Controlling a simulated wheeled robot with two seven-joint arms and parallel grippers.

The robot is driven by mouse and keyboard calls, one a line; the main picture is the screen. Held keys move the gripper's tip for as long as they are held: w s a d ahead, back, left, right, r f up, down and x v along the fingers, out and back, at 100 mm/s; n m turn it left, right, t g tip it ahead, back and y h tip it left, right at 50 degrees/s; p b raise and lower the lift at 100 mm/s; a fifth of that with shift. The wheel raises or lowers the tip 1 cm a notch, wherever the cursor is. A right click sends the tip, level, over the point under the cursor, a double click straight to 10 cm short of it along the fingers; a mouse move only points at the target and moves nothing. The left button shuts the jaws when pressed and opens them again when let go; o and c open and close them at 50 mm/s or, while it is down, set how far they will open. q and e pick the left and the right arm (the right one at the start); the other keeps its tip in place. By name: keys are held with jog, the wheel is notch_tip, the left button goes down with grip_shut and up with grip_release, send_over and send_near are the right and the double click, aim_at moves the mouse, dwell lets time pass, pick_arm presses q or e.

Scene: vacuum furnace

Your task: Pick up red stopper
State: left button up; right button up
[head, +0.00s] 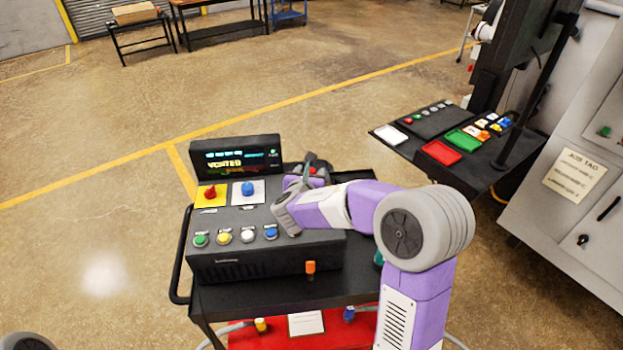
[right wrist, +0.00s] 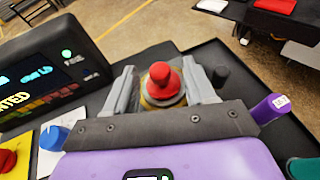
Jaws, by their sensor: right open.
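The red stopper (right wrist: 162,84) shows in the right wrist view as a round red knob with a yellowish part below it. My right gripper (right wrist: 159,69) is open, with one grey finger on each side of the stopper. The stopper appears between the fingers; I cannot tell whether it touches them. In the head view my right gripper (head: 308,172) is over the back right of the black console, and small red patches show beside it. My own wrist hides much of that spot. My left gripper is not in view.
The console (head: 250,255) carries a lit screen (head: 236,158), a red knob (head: 210,192) on yellow, a blue knob (head: 248,188) and several coloured buttons. A purple-capped item (right wrist: 270,108) is right of the gripper.

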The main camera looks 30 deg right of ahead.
jog(key=x, duration=0.2)
jog(key=shift+w+d+f, duration=0.2)
jog(key=shift+w, duration=0.1)
grip_shut()
jog(key=shift+r, duration=0.1)
